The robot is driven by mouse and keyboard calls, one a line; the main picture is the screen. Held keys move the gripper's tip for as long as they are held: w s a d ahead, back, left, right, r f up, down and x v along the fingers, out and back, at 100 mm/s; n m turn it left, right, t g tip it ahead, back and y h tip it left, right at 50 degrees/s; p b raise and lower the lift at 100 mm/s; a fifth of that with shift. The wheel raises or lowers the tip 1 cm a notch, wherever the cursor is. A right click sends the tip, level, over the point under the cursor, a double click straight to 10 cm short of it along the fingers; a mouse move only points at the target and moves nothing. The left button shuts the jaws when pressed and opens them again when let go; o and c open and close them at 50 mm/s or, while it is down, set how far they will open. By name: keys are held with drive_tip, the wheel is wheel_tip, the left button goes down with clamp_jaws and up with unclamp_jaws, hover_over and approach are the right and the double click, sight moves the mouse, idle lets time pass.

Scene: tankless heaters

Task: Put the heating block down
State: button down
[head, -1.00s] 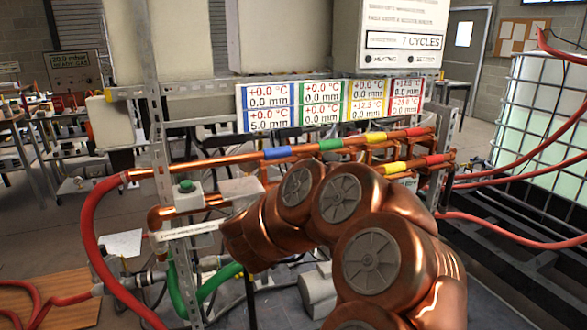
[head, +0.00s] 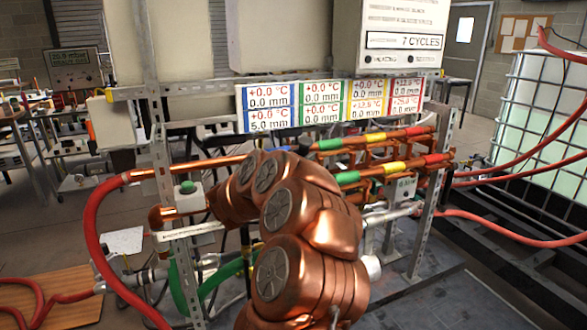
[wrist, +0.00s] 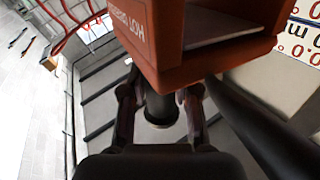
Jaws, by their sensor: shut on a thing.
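In the wrist view an orange-red block (wrist: 165,35) with lettering starting "HOT" fills the top middle, very near the camera; I take it for the heating block. My gripper (wrist: 160,100) has a finger on each side of a dark round stem (wrist: 160,108) just below the block. The fingers are shut on the block, though the exact contact is partly hidden under it. The block looks tilted in this view. In the head view my copper-coloured arm hides the gripper and the block.
A pipe rack with colour-banded copper pipes (head: 385,150) stands ahead, under a panel of readings (head: 325,105). A white liquid tank (head: 540,120) stands at right. Grey floor shows at lower right.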

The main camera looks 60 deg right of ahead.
drive_tip(key=shift+w+d, duration=0.6)
drive_tip(key=shift+w, duration=0.3)
drive_tip(key=f, duration=0.2)
drive_tip(key=w+f, duration=0.1)
drive_tip(key=shift+d+f, duration=0.25)
drive_tip(key=shift+d, duration=0.05)
drive_tip(key=shift+w+d+f, duration=0.1)
drive_tip(key=shift+w+f, duration=0.05)
drive_tip(key=shift+f, duration=0.75)
drive_tip(key=w+n+p, duration=0.1)
drive_tip(key=w+d+n+y+p, duration=0.1)
drive_tip(key=n, duration=0.1)
drive_tip(key=shift+w+d+r+t, duration=0.1)
drive_tip(key=shift+d+r+t, duration=0.05)
drive_tip(key=shift+d+t, duration=0.15)
drive_tip(key=shift+w+f+y, duration=0.15)
drive_tip(key=shift+f+y, duration=0.15)
drive_tip(key=shift+f, duration=0.65)
drive_tip(key=shift+f, duration=0.1)
